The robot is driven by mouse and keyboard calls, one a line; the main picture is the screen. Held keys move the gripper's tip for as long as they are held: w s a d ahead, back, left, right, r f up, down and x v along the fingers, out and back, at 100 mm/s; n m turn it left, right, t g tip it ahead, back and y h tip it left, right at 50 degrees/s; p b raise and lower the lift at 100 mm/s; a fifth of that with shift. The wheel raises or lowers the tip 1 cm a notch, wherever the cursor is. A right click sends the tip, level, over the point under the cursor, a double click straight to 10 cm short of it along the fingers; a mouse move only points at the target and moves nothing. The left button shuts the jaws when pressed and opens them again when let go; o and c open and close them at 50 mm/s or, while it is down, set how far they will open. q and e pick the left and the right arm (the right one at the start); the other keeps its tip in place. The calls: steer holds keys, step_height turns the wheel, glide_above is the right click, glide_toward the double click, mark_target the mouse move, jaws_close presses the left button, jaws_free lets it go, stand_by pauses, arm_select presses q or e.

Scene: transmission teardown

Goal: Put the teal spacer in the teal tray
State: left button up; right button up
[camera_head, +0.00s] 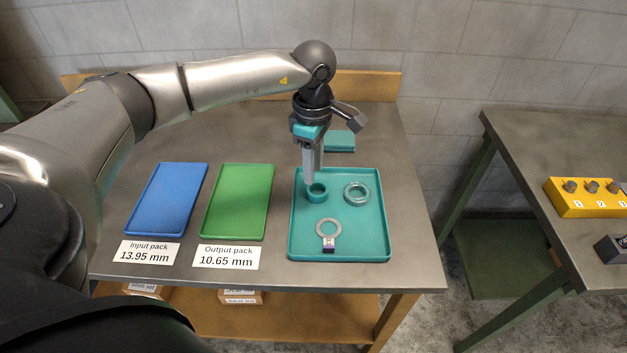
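The teal spacer (317,197) is a short ring. It shows inside the outline of the teal tray (376,252), in its upper left part. My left gripper (310,181) points down at the spacer, with its fingertips at the ring's left rear rim. The fingers are seen edge-on and overlap, so I cannot tell whether they are shut on the ring, or whether the ring rests fully on the tray floor. My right gripper is not in view.
The tray also holds a silver bearing ring (357,193) and a flat ring with a tag (328,229). A blue tray (167,200) and a green tray (237,202) lie left. A teal block (340,141) lies behind. A second bench (535,150) stands right.

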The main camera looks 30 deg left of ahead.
arm_select(q)
steer(key=shift+r, duration=2.35)
